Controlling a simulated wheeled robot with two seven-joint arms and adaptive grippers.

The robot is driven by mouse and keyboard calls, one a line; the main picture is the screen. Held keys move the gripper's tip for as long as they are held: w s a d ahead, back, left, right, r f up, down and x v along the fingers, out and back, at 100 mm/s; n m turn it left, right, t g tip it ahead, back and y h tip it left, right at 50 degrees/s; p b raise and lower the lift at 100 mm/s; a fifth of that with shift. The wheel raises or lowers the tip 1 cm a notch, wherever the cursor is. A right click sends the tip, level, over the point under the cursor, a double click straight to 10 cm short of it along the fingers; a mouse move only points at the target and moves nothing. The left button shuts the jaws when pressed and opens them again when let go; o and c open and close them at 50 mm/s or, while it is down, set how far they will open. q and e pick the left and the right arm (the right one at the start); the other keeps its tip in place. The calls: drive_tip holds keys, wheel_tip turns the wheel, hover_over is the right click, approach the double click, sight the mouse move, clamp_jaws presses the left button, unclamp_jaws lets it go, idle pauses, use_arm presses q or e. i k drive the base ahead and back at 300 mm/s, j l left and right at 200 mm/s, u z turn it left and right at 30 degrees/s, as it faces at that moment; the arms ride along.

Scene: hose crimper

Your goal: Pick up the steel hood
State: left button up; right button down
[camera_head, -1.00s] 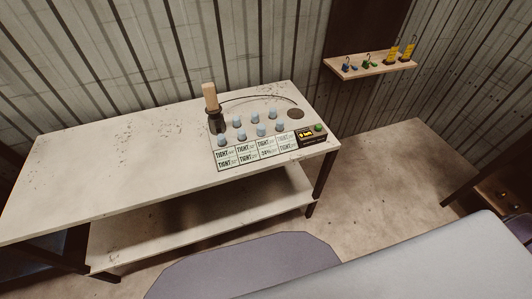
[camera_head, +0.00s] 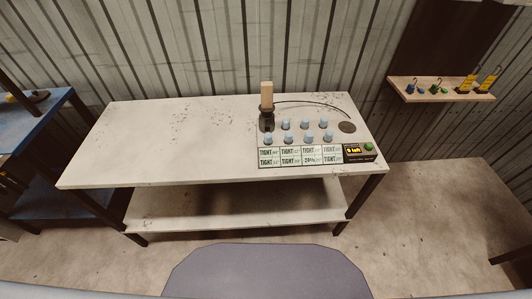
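I cannot make out a steel hood for certain. On the pale table (camera_head: 150,150) stands a dark, round-bodied fixture (camera_head: 267,121) with a tan block (camera_head: 267,95) upright on top. A thin dark line curves from it to a flat dark disc (camera_head: 347,127). In front of the fixture, several light-blue caps (camera_head: 305,124) stand in two rows behind a panel of labels (camera_head: 290,158), most reading "TIGHT". Neither of my grippers is in view.
A wall shelf (camera_head: 440,92) holds small hooked and yellow items. A blue table (camera_head: 35,120) stands at the left. The pale table's left half is clear.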

sight(267, 122)
drive_tip(key=i+l, duration=0.1)
drive_tip(key=l, duration=0.35)
drive_tip(key=i+l, duration=0.1)
drive_tip(key=l, duration=0.3)
drive_tip(key=i+l, duration=0.15)
drive_tip(key=l, duration=0.3)
